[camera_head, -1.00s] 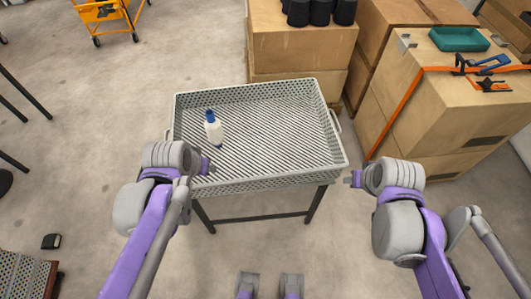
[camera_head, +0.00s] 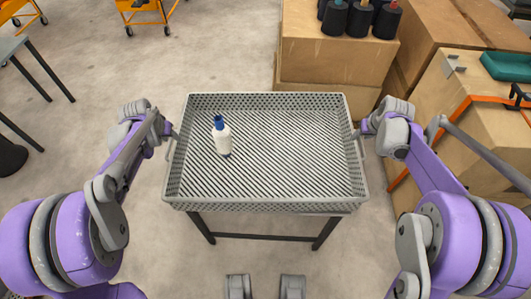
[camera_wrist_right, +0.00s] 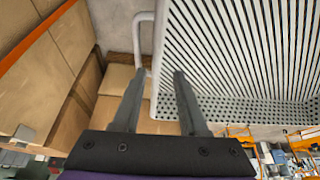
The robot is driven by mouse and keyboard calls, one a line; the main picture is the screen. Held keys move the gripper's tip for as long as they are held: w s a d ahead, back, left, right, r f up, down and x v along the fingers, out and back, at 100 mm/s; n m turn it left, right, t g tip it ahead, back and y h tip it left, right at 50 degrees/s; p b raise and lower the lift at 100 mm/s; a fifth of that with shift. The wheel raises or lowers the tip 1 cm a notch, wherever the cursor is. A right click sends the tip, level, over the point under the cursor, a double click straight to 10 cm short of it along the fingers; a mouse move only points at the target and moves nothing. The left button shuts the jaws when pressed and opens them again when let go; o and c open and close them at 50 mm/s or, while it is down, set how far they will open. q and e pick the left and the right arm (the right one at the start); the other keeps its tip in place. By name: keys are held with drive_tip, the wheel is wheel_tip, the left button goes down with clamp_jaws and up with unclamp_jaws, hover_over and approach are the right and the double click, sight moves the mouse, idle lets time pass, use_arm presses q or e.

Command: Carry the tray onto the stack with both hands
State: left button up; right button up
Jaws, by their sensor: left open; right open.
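The grey perforated tray (camera_head: 275,200) rests level on a dark-legged stand in the middle of the head view. A white bottle with a blue cap (camera_head: 222,138) stands inside it, left of centre. My left gripper (camera_head: 171,131) is open at the tray's left side, by the left handle (camera_head: 169,151). My right gripper (camera_head: 361,131) is open at the right side. In the right wrist view, its spread fingers (camera_wrist_right: 158,73) point at the tray's white looped handle (camera_wrist_right: 139,42); I cannot tell whether they touch it. A cardboard box stack (camera_head: 335,62) stands behind the tray.
Black cones (camera_head: 360,18) stand on the rear box stack. More cardboard boxes (camera_head: 435,85) stand close on the right, with a teal bin (camera_head: 508,66) and an orange strap. A grey table (camera_head: 10,48) and orange carts are at the left and back.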

use_arm(q)
hover_over(185, 154)
drive_tip(key=f, duration=1)
drive_tip(key=shift+w+a, duration=0.15)
drive_tip(key=shift+w, duration=0.15)
use_arm(e)
hover_over(346, 154)
drive_tip(key=f, duration=1)
drive_tip(key=shift+w+d, duration=0.15)
drive_tip(key=shift+w, duration=0.15)
use_arm(q)
clamp_jaws()
use_arm(e)
clamp_jaws()
use_arm(q)
drive_tip(key=shift+r, duration=0.1)
use_arm(e)
drive_tip(key=shift+r, duration=0.1)
